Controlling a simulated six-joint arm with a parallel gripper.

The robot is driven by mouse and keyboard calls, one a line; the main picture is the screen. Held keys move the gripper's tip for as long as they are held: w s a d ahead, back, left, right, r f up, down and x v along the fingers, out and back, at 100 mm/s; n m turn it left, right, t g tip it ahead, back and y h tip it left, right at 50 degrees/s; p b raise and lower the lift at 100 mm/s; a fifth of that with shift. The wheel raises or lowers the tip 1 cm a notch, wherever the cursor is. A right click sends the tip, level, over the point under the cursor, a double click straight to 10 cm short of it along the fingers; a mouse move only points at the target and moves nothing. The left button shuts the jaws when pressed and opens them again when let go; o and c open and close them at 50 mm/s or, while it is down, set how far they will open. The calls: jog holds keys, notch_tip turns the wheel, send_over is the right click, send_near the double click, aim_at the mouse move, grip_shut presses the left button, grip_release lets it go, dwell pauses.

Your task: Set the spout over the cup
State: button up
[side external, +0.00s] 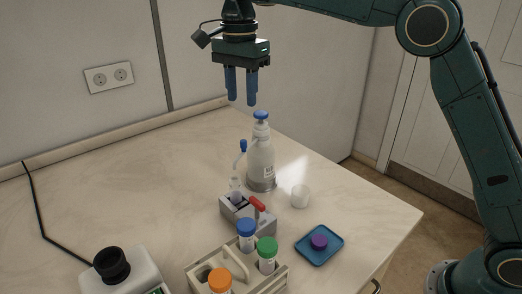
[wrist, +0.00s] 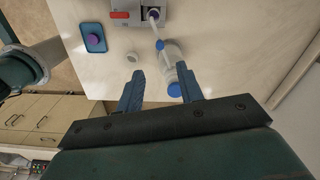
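A clear bottle (side external: 261,165) with a blue cap (side external: 261,115) stands on the bench; it also shows in the wrist view (wrist: 171,54). A slim, pale, tube-like piece with a blue end (side external: 243,146) rises from the grey block, left of the bottle; I cannot tell whether it is the spout. A small white cup (side external: 300,196) stands on the bench to the right of the bottle, apart from it; it also shows in the wrist view (wrist: 132,57). My gripper (side external: 242,102) points down above the bottle's height. Its two blue fingers are apart with nothing between them.
The grey block (side external: 235,214) has a red lever (side external: 257,203). A rack (side external: 270,285) with orange, blue and green capped tubes stands in front. A blue dish (side external: 320,246) holds a purple piece. The bench's left middle is clear.

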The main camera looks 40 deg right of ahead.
aim_at(246, 148)
notch_tip(246, 148, down, 11)
jog(key=shift+f, duration=0.2)
dwell(0.5)
grip_shut()
